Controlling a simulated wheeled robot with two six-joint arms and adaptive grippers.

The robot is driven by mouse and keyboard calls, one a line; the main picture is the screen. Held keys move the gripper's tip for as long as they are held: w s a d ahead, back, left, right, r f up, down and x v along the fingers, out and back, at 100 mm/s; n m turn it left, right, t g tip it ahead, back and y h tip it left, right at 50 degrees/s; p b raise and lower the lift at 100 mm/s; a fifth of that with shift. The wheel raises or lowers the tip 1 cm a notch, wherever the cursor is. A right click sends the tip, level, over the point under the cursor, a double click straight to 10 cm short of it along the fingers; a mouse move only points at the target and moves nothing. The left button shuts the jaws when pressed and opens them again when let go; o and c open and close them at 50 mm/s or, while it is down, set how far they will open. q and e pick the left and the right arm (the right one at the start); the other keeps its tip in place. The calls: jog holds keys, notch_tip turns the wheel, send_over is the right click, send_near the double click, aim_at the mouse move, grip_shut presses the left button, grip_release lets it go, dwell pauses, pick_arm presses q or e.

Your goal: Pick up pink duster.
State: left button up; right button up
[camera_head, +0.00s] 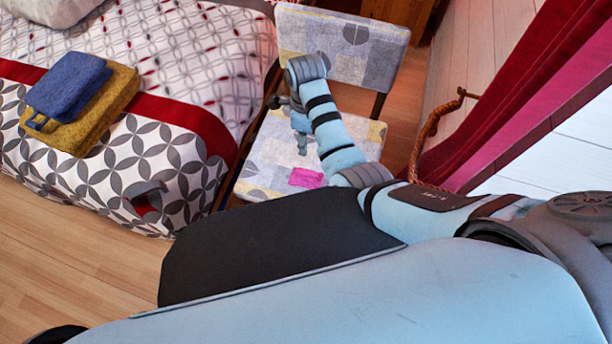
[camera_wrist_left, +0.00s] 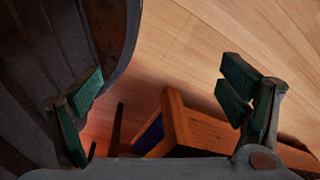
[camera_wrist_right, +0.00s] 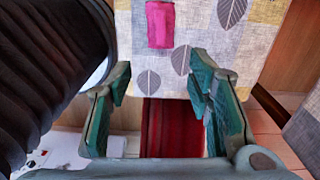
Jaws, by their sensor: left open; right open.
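The pink duster (camera_head: 306,177) lies flat on the patterned seat of a chair (camera_head: 262,150). It also shows in the right wrist view (camera_wrist_right: 160,24), at the top, beyond my fingertips. My right gripper (camera_head: 302,140) is partly hidden by its own arm over the chair seat. In the right wrist view the right gripper (camera_wrist_right: 160,70) is open and empty, apart from the duster. My left gripper (camera_wrist_left: 162,85) is open and empty in the left wrist view, over wooden floor and brown furniture. It is not in the head view.
A bed (camera_head: 150,60) with patterned covers stands on the left, with a folded blue cloth (camera_head: 68,84) and a mustard cloth (camera_head: 85,125) on it. The chair's backrest (camera_head: 340,48) rises behind the seat. A red curtain (camera_head: 520,90) with a rope tie hangs at right.

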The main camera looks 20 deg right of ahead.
jog(key=b, duration=0.7)
send_over(307, 172)
notch_tip(307, 172, down, 8)
jog(key=f, duration=0.1)
notch_tip(307, 172, down, 7)
jog(key=b, duration=0.4)
jog(key=shift+a+f, duration=0.1)
jog(key=shift+f+b, duration=0.3)
jog(key=shift+b, duration=0.05)
notch_tip(307, 172, down, 3)
jog(key=shift+b, duration=1.15)
notch_tip(307, 172, down, 2)
jog(key=shift+b, duration=0.65)
pick_arm(q)
jog(key=w+a+f, duration=0.1)
jog(key=w+f, duration=0.1)
jog(key=f, duration=0.5)
jog(key=w+a+f, duration=0.1)
jog(key=w+f, duration=0.1)
jog(key=f, duration=0.5)
jog(key=shift+f+t, duration=0.4)
pick_arm(e)
jog(key=shift+r, duration=0.1)
pick_arm(q)
jog(key=shift+s, duration=0.1)
pick_arm(e)
grip_shut()
